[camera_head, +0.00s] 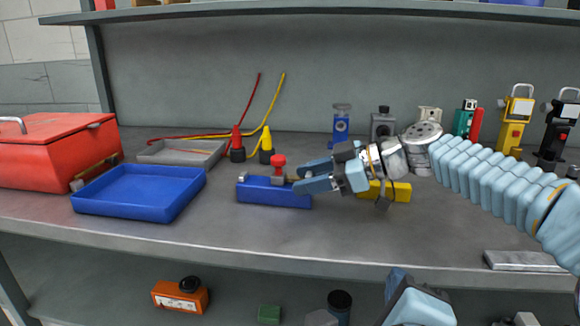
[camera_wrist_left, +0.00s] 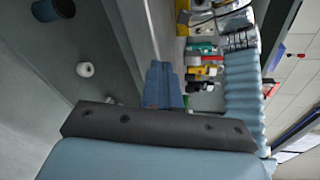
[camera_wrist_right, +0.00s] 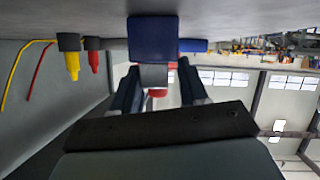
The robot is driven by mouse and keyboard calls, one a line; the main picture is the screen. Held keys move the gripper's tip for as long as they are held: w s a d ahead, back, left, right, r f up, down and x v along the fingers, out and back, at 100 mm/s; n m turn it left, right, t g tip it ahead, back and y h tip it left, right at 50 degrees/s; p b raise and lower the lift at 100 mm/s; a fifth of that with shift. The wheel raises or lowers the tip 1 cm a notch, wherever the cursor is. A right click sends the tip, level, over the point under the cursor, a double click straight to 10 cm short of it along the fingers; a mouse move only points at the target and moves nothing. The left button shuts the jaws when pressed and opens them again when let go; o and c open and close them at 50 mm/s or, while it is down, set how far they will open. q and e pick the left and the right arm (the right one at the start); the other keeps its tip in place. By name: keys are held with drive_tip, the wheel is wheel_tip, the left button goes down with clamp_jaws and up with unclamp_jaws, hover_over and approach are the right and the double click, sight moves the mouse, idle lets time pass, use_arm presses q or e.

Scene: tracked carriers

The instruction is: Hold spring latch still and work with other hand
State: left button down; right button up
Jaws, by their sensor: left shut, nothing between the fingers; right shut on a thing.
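The spring latch seems to be the blue block (camera_head: 268,194) with a red knob (camera_head: 278,161) and a small grey part on top, near the middle of the bench. It also shows upside down in the right wrist view (camera_wrist_right: 153,38). My right gripper (camera_head: 298,180) reaches it from the right and is shut on its upper part; its fingers partly hide the top. In the right wrist view the grey part and red knob show between the fingers. My left gripper (camera_head: 398,274) is low, in front of the bench, away from the latch. Its fingers (camera_wrist_left: 163,65) are shut and empty.
A blue tray (camera_head: 140,212), grey tray (camera_head: 150,153) and red toolbox (camera_head: 50,160) stand on the left. Red (camera_head: 237,143) and yellow (camera_head: 266,142) cabled connectors stand behind the latch. A yellow block (camera_head: 400,191) lies behind my right gripper. Several devices line the back right. The front middle is clear.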

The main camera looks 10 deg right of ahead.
drive_tip(key=shift+f, duration=0.1)
use_arm(q)
drive_tip(key=w+a+r+n+t+y, duration=0.2)
drive_tip(key=w+a+r+n+y, duration=0.3)
drive_tip(key=w+a+r+n, duration=0.3)
drive_tip(key=shift+w+a+r+n+t+y, duration=0.3)
drive_tip(key=shift+a+r+n+t+y, duration=0.1)
drive_tip(key=shift+r+n, duration=0.25)
drive_tip(key=shift+w+d, duration=0.1)
approach(279, 170)
drive_tip(key=w+d, duration=0.1)
drive_tip(key=w+d+r, duration=0.1)
drive_tip(key=d, duration=0.1)
drive_tip(key=w+d, duration=0.1)
drive_tip(key=shift+w+d+r, duration=0.25)
drive_tip(key=shift+w+r, duration=0.05)
drive_tip(key=shift+r, duration=0.05)
drive_tip(key=shift+w+a+f, duration=0.1)
drive_tip(key=shift+w+a, duration=0.75)
drive_tip(key=shift+a, duration=0.15)
drive_tip(key=shift+w+a+f, duration=0.1)
drive_tip(key=shift+w+a, duration=0.3)
drive_tip(key=shift+a, duration=0.1)
